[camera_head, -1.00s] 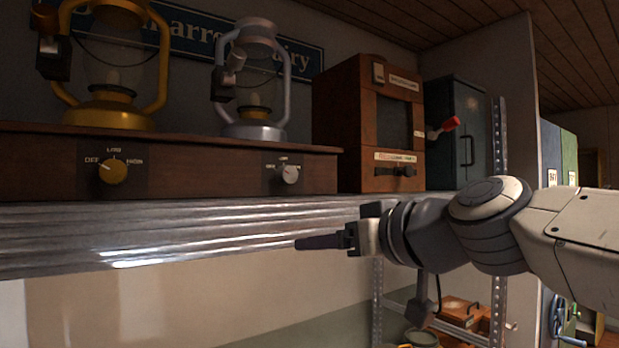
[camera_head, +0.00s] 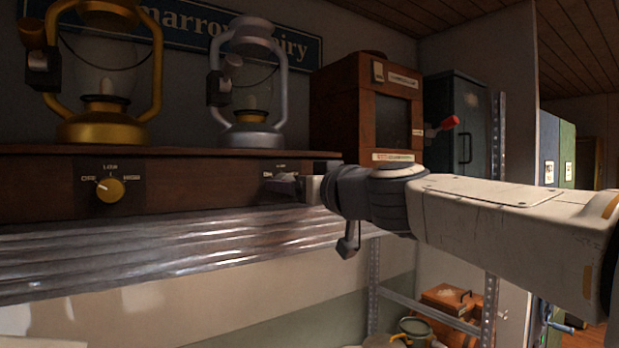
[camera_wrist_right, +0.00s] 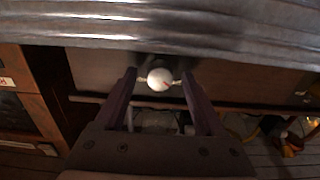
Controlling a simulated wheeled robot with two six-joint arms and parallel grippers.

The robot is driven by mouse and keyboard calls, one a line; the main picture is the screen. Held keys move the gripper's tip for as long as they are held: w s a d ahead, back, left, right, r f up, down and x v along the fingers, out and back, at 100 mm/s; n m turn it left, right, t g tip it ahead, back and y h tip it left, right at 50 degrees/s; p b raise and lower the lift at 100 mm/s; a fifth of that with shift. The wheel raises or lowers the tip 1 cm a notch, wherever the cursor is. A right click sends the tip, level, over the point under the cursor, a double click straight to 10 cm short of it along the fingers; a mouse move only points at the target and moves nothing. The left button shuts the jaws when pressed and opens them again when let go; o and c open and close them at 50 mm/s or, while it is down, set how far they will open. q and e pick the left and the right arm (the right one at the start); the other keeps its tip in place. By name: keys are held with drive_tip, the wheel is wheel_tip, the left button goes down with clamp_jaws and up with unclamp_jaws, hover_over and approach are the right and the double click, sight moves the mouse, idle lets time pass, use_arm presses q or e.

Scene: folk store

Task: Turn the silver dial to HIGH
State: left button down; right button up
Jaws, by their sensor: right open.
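The silver dial (camera_wrist_right: 160,79) shows in the right wrist view as a pale round knob with a small red mark, on the dark wooden panel (camera_wrist_right: 225,75). My right gripper (camera_wrist_right: 160,77) is open, with one dark finger on each side of the dial and a small gap to each. The dial's setting labels cannot be read there. In the head view my right gripper (camera_head: 284,183) is at the panel below the silver lantern (camera_head: 250,100) and hides the dial and most of its label plate. My left gripper is not in view.
A gold dial (camera_head: 109,190) sits on the same panel, below the gold lantern (camera_head: 103,90). A wooden box (camera_head: 345,110) stands to the right of the silver lantern. The ribbed metal shelf edge (camera_head: 150,250) runs below the panel.

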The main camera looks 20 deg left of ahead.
clamp_jaws()
